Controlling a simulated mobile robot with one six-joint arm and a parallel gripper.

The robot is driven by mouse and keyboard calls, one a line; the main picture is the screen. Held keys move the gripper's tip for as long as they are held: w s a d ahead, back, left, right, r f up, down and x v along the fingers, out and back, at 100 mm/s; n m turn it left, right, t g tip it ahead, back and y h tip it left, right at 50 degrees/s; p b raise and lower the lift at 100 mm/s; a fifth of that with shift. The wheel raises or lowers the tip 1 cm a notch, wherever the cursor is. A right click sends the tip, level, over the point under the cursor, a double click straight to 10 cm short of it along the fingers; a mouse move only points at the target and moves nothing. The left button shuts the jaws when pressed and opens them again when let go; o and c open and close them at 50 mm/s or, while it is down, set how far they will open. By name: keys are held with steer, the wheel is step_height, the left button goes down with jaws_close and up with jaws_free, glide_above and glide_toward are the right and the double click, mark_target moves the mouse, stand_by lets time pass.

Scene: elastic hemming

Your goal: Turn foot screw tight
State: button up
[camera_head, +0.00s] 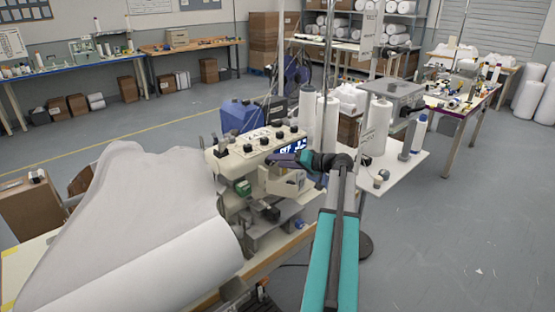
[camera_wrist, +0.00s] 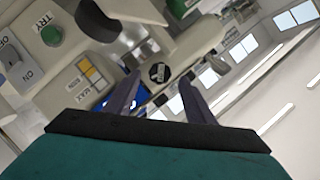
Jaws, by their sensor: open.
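The cream sewing machine (camera_head: 225,162) stands on a table at the middle of the head view, with several black knobs along its top. In the wrist view its cream body (camera_wrist: 95,75) is close and tilted. A small black knob or screw head with a pale mark (camera_wrist: 159,72) shows ahead, between my fingertips in the picture. I cannot tell for sure that it is the foot screw. My gripper (camera_wrist: 161,84) is open, its two dark fingers apart with nothing held. In the head view my gripper (camera_head: 284,158) is at the machine's right front, partly hiding it.
White fabric (camera_head: 140,215) covers the table left of the machine. Thread cones (camera_head: 327,125) and thin posts stand behind my arm. A green button (camera_wrist: 51,35) and a larger black knob (camera_wrist: 97,20) are near my gripper. Grey floor is clear at right.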

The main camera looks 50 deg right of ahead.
steer(key=shift+x, duration=0.9)
steer(key=c, duration=1.1)
steer(key=shift+o, duration=0.2)
steer(key=shift+f, duration=0.1)
steer(key=shift+d+f+m+y+b, duration=0.1)
steer(key=shift+f+m+y+b, duration=0.15)
steer(key=shift+m+b, duration=0.55)
steer(key=shift+f+m+t+y+b, duration=0.1)
steer(key=shift+m+t+y+b, duration=0.4)
steer(key=shift+m+b, duration=0.45)
steer(key=m+t+b, duration=0.1)
steer(key=m, duration=0.1)
steer(key=m+b, duration=0.2)
steer(key=shift+d+f+t+y, duration=0.1)
steer(key=shift+t+y, duration=0.25)
steer(key=shift+t, duration=0.05)
steer(key=shift+m, duration=0.25)
